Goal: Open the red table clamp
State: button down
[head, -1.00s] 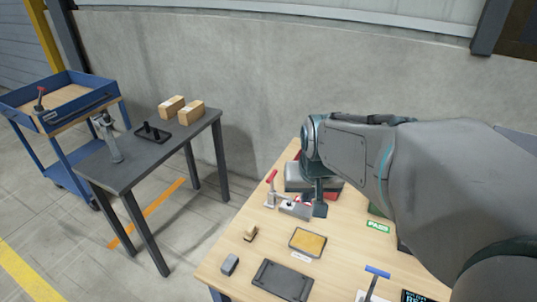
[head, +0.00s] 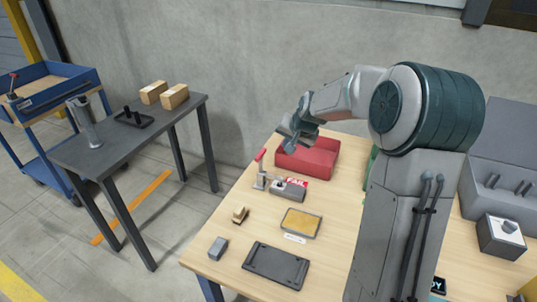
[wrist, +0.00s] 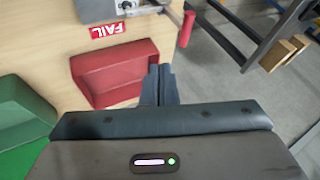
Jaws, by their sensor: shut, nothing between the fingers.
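The table clamp (head: 260,181) stands at the left back part of the wooden table, with its red handle (head: 261,156) up and leaning slightly. A grey metal block (head: 288,192) lies just right of the clamp; I cannot tell whether the clamp's arm presses on it. In the wrist view the red handle (wrist: 186,29) shows at the top, right of my fingers. My gripper (head: 287,143) is shut and empty, above and behind the clamp, near the red bin. In the wrist view my gripper's closed fingers (wrist: 160,80) are apart from the handle.
A red bin (head: 308,160) stands behind the block, close under my gripper, and a green bin (wrist: 20,105) beside it. A FAIL label (wrist: 107,30) is on the table. A yellow-filled tray (head: 301,222), a black tray (head: 275,266) and small blocks lie in front.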

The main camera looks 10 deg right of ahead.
jog(key=w+a+f, duration=0.5)
jog(key=w+f, duration=0.2)
jog(key=f, duration=0.2)
jog(key=shift+w+b, duration=0.15)
jog(key=shift+b, duration=0.15)
